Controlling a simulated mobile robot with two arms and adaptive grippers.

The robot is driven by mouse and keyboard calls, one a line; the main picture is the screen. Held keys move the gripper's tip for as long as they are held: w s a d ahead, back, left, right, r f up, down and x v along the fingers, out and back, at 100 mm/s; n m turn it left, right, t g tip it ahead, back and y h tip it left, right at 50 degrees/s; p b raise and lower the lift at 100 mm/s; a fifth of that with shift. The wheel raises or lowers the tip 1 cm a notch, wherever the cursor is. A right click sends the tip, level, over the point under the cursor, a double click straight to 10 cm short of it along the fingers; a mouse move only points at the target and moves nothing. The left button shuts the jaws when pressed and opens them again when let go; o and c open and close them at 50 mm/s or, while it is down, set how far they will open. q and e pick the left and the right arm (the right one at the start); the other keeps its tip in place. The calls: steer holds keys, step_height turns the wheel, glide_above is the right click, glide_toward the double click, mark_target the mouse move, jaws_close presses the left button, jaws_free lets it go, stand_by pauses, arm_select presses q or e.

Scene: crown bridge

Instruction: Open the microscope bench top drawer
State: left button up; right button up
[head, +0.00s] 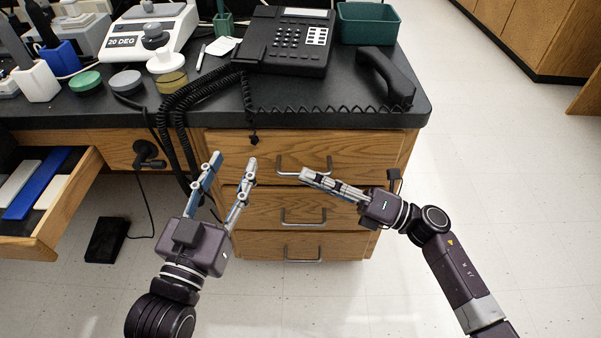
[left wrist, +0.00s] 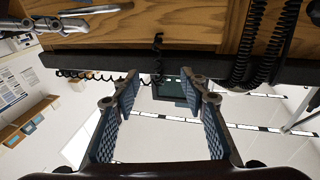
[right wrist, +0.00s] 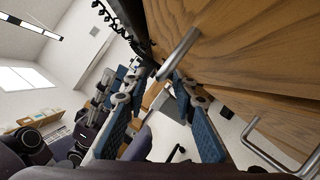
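The wooden top drawer (head: 350,150) of the bench is shut, with a metal bar handle (head: 303,170) on its front. The handle also shows in the right wrist view (right wrist: 178,52). My right gripper (head: 306,175) is at this handle, its fingers spread; the bar lies just beyond and between the fingertips, and I cannot tell whether they touch it. My left gripper (head: 234,158) is open and empty, left of the handle and in front of the drawer stack. In the left wrist view its fingers (left wrist: 158,80) are apart with nothing between them.
Two lower drawers with handles (head: 303,216) are shut below. At the left an open drawer (head: 75,200) juts out. A coiled black cord (head: 180,110) hangs over the bench edge near my left gripper. A telephone (head: 287,42) and its handset (head: 388,75) lie on the black benchtop (head: 340,92).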

steer(key=shift+x, duration=1.3)
jaws_close()
